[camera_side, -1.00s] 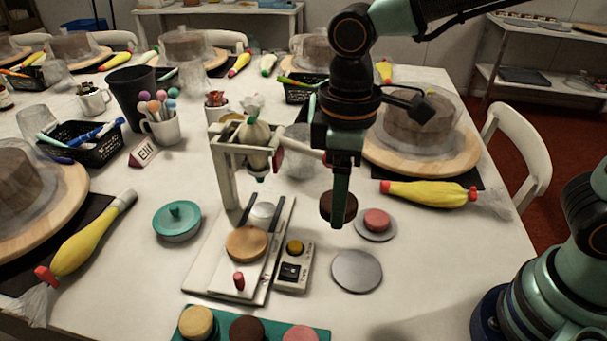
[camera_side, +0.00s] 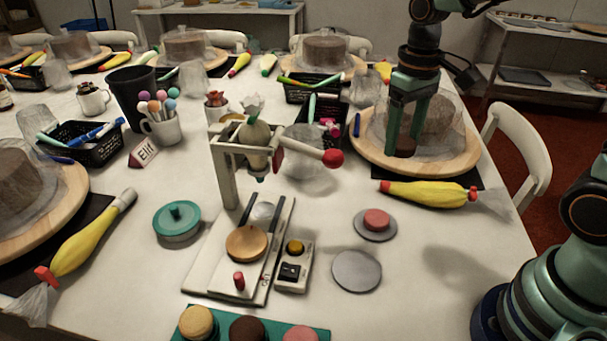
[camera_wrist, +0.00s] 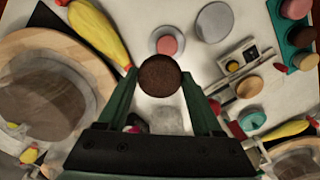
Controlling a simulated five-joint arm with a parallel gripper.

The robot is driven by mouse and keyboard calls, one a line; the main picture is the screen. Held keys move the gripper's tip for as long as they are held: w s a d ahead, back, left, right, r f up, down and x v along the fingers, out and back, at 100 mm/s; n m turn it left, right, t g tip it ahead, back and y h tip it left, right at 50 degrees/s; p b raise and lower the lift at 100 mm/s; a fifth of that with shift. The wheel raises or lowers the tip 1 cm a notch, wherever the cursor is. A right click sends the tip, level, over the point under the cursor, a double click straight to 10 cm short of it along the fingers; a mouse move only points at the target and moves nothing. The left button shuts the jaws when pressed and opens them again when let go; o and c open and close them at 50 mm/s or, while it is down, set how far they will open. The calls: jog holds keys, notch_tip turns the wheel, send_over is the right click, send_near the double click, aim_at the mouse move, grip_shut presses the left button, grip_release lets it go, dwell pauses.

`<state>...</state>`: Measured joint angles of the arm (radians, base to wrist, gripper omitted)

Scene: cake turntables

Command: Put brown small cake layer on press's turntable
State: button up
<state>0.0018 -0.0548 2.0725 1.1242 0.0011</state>
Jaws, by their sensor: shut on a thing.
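The small brown cake layer (camera_side: 404,147) is a dark round disc. My gripper (camera_side: 404,143) is shut on it, one finger on each side; the wrist view also shows the layer (camera_wrist: 159,75) between my fingertips. In the side view, it appears in front of the large cake's wooden board at the right; its exact height is unclear. The press (camera_side: 226,180) stands left of it, with a piping bag and a red-knobbed lever. The press's turntable (camera_side: 246,244) is a bare tan disc on the white base; it also appears in the wrist view (camera_wrist: 249,87).
A pink layer (camera_side: 376,217) sits on a grey disc, with an empty grey disc (camera_side: 357,272) nearer. A yellow piping bag (camera_side: 425,192) lies below the wooden board (camera_side: 465,158). A control box (camera_side: 293,268) adjoins the press. A teal tray (camera_side: 265,338) holds other layers in front.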

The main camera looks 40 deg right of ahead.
notch_tip(320, 180, up, 4)
jog(key=shift+f, duration=0.15)
jog(key=w+a+n, duration=0.1)
jog(key=w+a, duration=0.1)
jog(key=a, duration=0.1)
jog(key=w+a+n, duration=0.1)
jog(key=w+a, duration=0.1)
jog(key=a, duration=0.2)
jog(key=w+a+r, duration=0.1)
jog(key=w+a, duration=0.2)
jog(key=shift+w+a+n, duration=0.1)
jog(key=shift+a+n, duration=0.15)
jog(key=shift+n, duration=0.15)
jog(key=w+a+n, duration=0.2)
jog(key=a, duration=0.7)
jog(key=n, duration=0.2)
send_over(247, 244)
jog(key=f, duration=0.1)
jog(key=shift+f, duration=9.45)
jog(key=shift+f, duration=0.6)
